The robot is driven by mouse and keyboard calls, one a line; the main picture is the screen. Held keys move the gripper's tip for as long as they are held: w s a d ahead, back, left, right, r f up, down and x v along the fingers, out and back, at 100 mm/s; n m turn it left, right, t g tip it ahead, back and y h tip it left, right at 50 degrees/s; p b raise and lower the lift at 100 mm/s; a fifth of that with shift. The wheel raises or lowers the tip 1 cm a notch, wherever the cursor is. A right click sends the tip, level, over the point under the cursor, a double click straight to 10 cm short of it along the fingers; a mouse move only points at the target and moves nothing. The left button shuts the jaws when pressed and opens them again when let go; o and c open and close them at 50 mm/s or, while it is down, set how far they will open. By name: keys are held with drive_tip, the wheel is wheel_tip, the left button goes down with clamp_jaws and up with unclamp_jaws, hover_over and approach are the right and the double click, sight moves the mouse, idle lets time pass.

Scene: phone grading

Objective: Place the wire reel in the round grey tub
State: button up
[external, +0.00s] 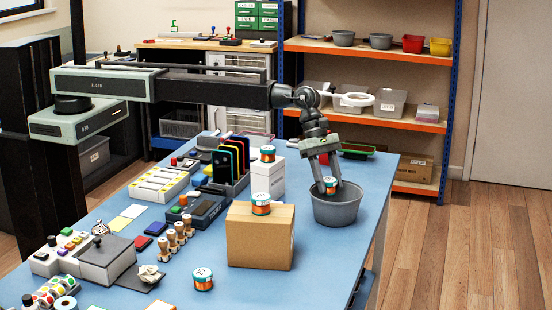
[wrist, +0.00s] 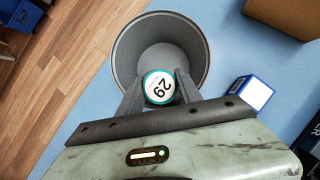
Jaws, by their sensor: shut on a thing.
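A wire reel with an orange and teal side (external: 330,184) is between the fingers of my gripper (external: 331,187). In the wrist view the reel (wrist: 159,87) shows its white top marked 29, and the fingers of my gripper (wrist: 160,92) press on both sides. The round grey tub (external: 336,211) stands on the blue table directly below. In the wrist view the reel overlaps the near part of the tub's opening, and the tub (wrist: 122,50) looks empty otherwise. The reel is at about rim height; whether it touches the tub is hidden.
Similar reels stand on the cardboard box (external: 259,240), on the white box (external: 267,180) and on the table's front (external: 203,278). A small blue and white box (wrist: 250,92) lies beside the tub. The table's right edge is close to the tub.

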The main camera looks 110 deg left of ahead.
drive_tip(key=shift+r, duration=0.15)
drive_tip(key=shift+f+b, duration=0.45)
drive_tip(key=shift+f, duration=0.15)
drive_tip(key=o, duration=1.3)
drive_tip(key=shift+r, duration=0.15)
drive_tip(key=shift+o, duration=0.2)
drive_tip(key=shift+r+p, duration=0.35)
drive_tip(key=shift+p, duration=0.15)
drive_tip(key=p+v, duration=1)
drive_tip(key=v, duration=0.2)
drive_tip(key=shift+p, duration=0.3)
